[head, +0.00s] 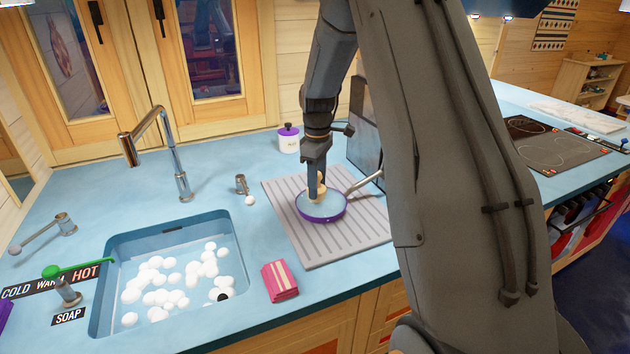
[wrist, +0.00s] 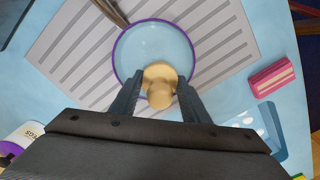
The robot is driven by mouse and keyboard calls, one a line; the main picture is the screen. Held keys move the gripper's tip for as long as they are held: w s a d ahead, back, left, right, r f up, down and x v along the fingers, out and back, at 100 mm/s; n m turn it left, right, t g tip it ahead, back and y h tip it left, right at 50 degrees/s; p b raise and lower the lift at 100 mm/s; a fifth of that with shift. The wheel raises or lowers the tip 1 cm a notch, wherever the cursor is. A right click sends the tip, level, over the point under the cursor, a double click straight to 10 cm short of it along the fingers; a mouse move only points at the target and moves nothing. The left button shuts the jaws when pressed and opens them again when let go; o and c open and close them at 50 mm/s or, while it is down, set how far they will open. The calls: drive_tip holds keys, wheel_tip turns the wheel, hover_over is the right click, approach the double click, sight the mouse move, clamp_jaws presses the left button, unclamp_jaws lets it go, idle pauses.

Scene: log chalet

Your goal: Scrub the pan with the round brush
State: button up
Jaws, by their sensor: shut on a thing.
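The pan (head: 322,212) has a purple rim, a pale blue inside and a metal handle. It sits on the grey ribbed drainboard, its handle pointing to the back right. In the wrist view the pan (wrist: 152,45) lies just ahead of my fingers. The round brush (wrist: 160,84) is wooden, with a round knob. My gripper (wrist: 155,98) is shut on the knob from both sides. In the head view my gripper (head: 317,188) points down and holds the brush (head: 317,192) over the pan's near-back part. The bristles are hidden, so contact with the pan cannot be told.
The ribbed drainboard (head: 353,244) lies right of the sink (head: 108,318), which holds many white suds. A pink sponge (head: 280,281) lies at the board's front left. A white jar (head: 288,140) with a purple lid stands behind. A tap (head: 150,130) rises behind the sink.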

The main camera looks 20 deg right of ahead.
wheel_tip(320, 180, down, 4)
drive_tip(key=shift+f+b, duration=0.2)
drive_tip(key=shift+b, duration=0.85)
drive_tip(key=shift+w+d+r, duration=0.1)
drive_tip(key=shift+d, duration=0.2)
drive_tip(key=shift+c, duration=0.5)
drive_tip(key=shift+d+f+b, duration=0.2)
drive_tip(key=shift+d+b, duration=0.15)
drive_tip(key=shift+d, duration=1.2)
drive_tip(key=shift+a, duration=0.25)
drive_tip(key=a, duration=0.3)
drive_tip(key=shift+a+b, duration=0.15)
drive_tip(key=shift+b, duration=0.15)
drive_tip(key=shift+f, duration=0.1)
drive_tip(key=shift+w+d+r, duration=0.2)
drive_tip(key=shift+d+r, duration=0.05)
drive_tip(key=shift+d, duration=0.2)
drive_tip(key=shift+d+f, duration=0.15)
drive_tip(key=shift+d, duration=1)
drive_tip(key=shift+s+d+p, duration=0.15)
drive_tip(key=shift+d+p, duration=0.05)
drive_tip(key=shift+p, duration=0.15)
drive_tip(key=shift+a+p, duration=0.3)
drive_tip(key=shift+a, duration=1.6)
drive_tip(key=shift+d+r+p, duration=0.1)
drive_tip(key=shift+r+p, duration=2)
drive_tip(key=shift+r, duration=1.95)
